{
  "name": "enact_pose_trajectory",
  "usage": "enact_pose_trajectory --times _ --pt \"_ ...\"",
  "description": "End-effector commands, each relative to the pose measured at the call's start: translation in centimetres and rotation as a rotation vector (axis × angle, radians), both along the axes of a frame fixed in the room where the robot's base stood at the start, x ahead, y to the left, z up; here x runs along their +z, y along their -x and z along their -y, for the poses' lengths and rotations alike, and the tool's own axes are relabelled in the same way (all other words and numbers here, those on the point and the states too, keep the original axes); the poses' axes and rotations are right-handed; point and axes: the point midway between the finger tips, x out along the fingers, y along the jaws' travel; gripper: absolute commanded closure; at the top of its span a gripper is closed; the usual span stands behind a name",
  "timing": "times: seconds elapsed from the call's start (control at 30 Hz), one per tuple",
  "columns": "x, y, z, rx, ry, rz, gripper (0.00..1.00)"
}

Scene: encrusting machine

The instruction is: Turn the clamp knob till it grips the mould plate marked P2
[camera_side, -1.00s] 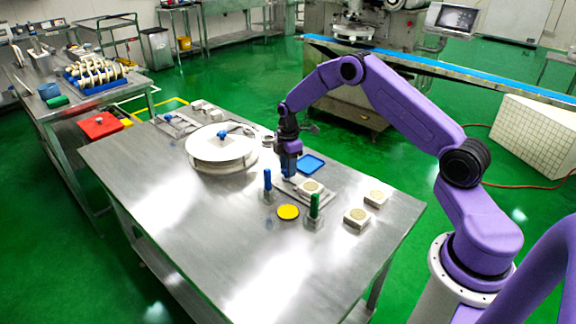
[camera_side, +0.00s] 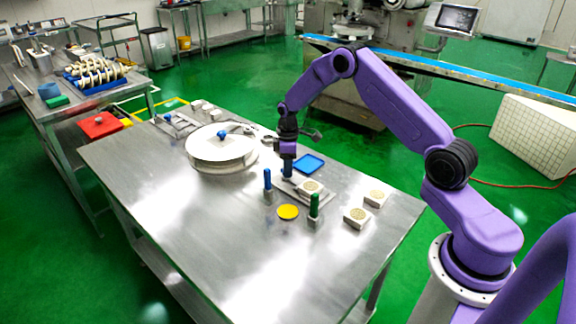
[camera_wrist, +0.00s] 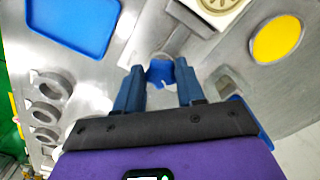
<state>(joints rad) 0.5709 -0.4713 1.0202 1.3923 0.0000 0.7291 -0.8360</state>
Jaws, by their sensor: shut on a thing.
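My gripper (camera_wrist: 160,78) points down, its two blue fingers shut on the blue clamp knob (camera_wrist: 161,71), which shows between the fingertips in the wrist view. A pale square mould plate (camera_side: 310,187) with a round patterned face sits on the fixture, just right of my gripper. The plate also shows at the top of the wrist view (camera_wrist: 211,8). No P2 mark is legible, and whether the clamp touches the plate cannot be told.
Two similar plates (camera_side: 374,198) (camera_side: 357,217) lie to the right. A blue tray (camera_side: 309,164) is behind the fixture. Blue-handled (camera_side: 267,181) and green-handled (camera_side: 314,206) tools stand near a yellow disc (camera_side: 288,212). A white drum (camera_side: 221,150) is left. The table's front is clear.

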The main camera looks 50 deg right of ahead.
Motion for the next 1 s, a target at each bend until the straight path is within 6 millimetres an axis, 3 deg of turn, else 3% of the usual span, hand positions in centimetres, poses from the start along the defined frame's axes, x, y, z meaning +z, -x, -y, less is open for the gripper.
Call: enact_pose_trajectory --times 1.0 --pt "0.03 0.12 -0.50 -0.966 0.000 0.000 0.92"
